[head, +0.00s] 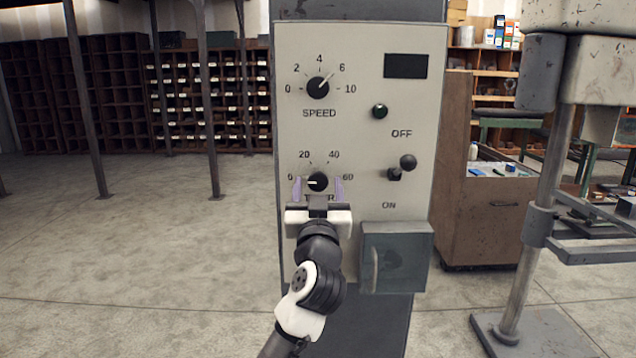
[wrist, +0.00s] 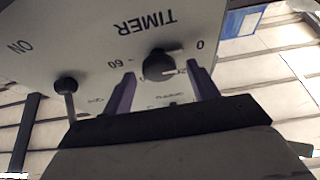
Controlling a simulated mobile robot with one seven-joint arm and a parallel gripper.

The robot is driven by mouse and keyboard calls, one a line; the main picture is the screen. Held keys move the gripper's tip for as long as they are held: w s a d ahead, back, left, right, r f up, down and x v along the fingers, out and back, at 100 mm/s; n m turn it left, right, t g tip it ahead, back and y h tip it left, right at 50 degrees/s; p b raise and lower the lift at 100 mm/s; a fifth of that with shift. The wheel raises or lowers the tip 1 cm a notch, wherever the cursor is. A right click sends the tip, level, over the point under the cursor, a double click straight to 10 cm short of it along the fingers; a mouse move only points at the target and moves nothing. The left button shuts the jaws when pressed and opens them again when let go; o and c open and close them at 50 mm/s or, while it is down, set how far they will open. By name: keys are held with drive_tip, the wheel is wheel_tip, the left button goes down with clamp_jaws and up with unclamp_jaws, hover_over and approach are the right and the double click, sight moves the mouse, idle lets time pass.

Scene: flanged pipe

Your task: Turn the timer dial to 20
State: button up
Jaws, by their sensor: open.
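The timer dial (head: 317,182) is a black round knob on the beige control panel (head: 352,135). Its white pointer line points left, close to the 0 mark. The scale around it reads 0, 20, 40 and 60. My gripper (head: 318,187) is open in front of the panel, with one purple finger on either side of the dial. The wrist view shows the dial (wrist: 157,66) upside down between the two fingers, with gaps on both sides. The gripper partly hides the TIMER label in the head view. Whether the fingertips touch the panel cannot be told.
The speed dial (head: 318,87) sits above, pointing near 6. The lever knob (wrist: 66,85) is also in the wrist view. Floor left is clear.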

drive_tip(key=shift+w, duration=0.15)
drive_tip(key=c, duration=1)
drive_tip(key=shift+m, duration=0.5)
drive_tip(key=m+h, duration=0.2)
drive_tip(key=m, duration=0.2)
drive_tip(key=m+g+h+b, duration=0.1)
drive_tip(key=m+h, duration=0.1)
drive_tip(key=m, duration=0.1)
drive_tip(key=shift+a+m+h, duration=0.15)
drive_tip(key=shift+m+h, duration=0.15)
drive_tip(key=shift+m, duration=0.1)
drive_tip(key=m+g+h, duration=0.1)
drive_tip(key=m, duration=0.2)
drive_tip(key=m+g+h, duration=0.1)
drive_tip(key=m, duration=0.3)
drive_tip(key=shift+r+b, duration=0.15)
drive_tip(key=shift+b, duration=0.25)
drive_tip(key=shift+m, duration=0.3)
